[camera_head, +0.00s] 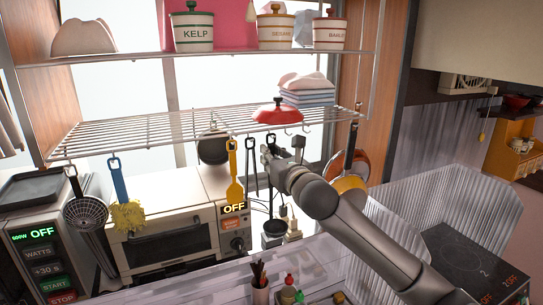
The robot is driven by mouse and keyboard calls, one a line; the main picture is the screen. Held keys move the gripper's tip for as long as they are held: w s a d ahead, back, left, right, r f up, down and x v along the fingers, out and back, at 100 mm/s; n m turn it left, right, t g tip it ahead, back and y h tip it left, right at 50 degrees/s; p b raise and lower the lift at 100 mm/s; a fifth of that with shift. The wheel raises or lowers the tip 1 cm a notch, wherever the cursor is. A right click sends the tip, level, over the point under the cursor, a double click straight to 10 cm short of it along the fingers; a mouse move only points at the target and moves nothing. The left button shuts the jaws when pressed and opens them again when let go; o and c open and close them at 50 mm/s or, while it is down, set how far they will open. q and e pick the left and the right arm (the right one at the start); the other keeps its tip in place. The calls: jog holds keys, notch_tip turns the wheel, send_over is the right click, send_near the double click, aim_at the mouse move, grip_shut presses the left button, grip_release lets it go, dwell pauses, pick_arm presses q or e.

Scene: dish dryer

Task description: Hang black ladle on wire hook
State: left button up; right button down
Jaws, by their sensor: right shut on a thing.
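The black ladle (275,228) hangs nearly upright below my right gripper (269,155), with its bowl at the bottom. My right gripper is shut on the upper part of its handle, just under the front edge of the wire shelf (150,130). Small wire hooks (305,129) hang along that edge. The ladle's top is partly hidden by the gripper, and I cannot tell whether it touches a hook. My left gripper is not in view.
A skimmer (86,212), a brush (128,215), a yellow spatula (235,185) and pans (349,185) hang from the shelf. A red lid (278,115) sits on it. A toaster oven (165,245) stands behind, and a utensil cup (260,290) stands below.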

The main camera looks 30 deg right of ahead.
jog(key=c, duration=1.4)
grip_release()
jog(key=shift+o, duration=0.3)
jog(key=s, duration=1.2)
jog(key=shift+a, duration=0.35)
